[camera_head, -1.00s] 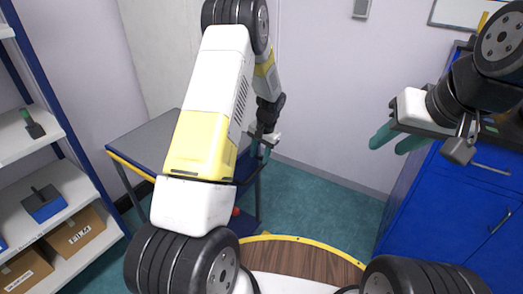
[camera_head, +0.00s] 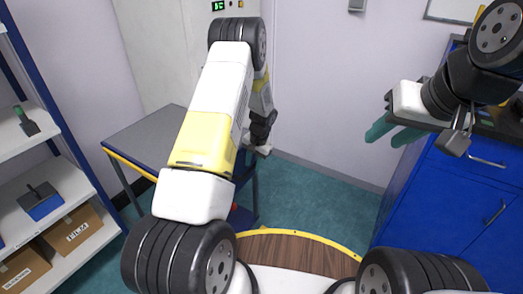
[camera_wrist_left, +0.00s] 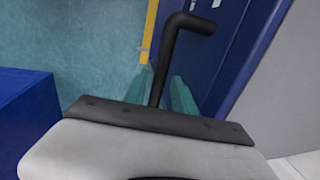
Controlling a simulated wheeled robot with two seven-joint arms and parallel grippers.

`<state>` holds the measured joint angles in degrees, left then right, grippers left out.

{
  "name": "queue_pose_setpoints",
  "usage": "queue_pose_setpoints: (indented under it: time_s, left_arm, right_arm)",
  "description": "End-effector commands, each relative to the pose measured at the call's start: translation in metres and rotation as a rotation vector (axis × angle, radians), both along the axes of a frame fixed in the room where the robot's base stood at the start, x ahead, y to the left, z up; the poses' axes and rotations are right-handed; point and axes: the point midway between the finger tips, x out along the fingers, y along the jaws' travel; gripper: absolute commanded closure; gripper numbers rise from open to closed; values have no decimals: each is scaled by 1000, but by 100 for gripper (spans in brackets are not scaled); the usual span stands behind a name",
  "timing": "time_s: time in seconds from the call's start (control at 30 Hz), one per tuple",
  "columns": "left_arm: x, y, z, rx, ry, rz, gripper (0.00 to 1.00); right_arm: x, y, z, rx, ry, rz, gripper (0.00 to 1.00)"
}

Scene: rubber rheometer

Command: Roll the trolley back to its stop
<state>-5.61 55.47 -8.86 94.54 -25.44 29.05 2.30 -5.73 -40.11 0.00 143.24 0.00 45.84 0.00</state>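The trolley, with a grey top (camera_head: 150,138), a yellow front edge and blue legs, stands at the left in the head view, partly hidden behind my left arm. My left gripper (camera_head: 258,150) is at its right end; its fingertips are mostly hidden there. In the left wrist view a bent black handle (camera_wrist_left: 170,50) runs down between the teal fingers of my left gripper (camera_wrist_left: 162,95), which are close around it. My right gripper (camera_head: 392,132) is at the right, its teal fingers apart and empty, in the air.
A shelf unit (camera_head: 75,185) with boxes and tools stands at the left. A blue cabinet (camera_head: 440,200) stands at the right. A round wooden surface with a yellow rim (camera_head: 300,235) is in front. Green floor (camera_head: 315,195) lies clear between trolley and cabinet.

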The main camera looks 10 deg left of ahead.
Motion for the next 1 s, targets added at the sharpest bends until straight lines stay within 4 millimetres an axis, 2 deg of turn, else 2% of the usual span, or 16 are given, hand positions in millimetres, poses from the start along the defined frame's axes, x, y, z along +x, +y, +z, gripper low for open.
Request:
queue_pose_setpoints:
  time_s: [0.03,0.13,1.0]
  left_arm:
    - [0,0,0,0,0,0,80]
    - [0,0,0,0,0,0,100]
    - [0,0,0,0,1,0,100]
  right_arm:
    - [0,0,0,0,0,0,62]
    - [0,0,0,0,0,0,62]
    - [0,0,0,0,0,0,62]
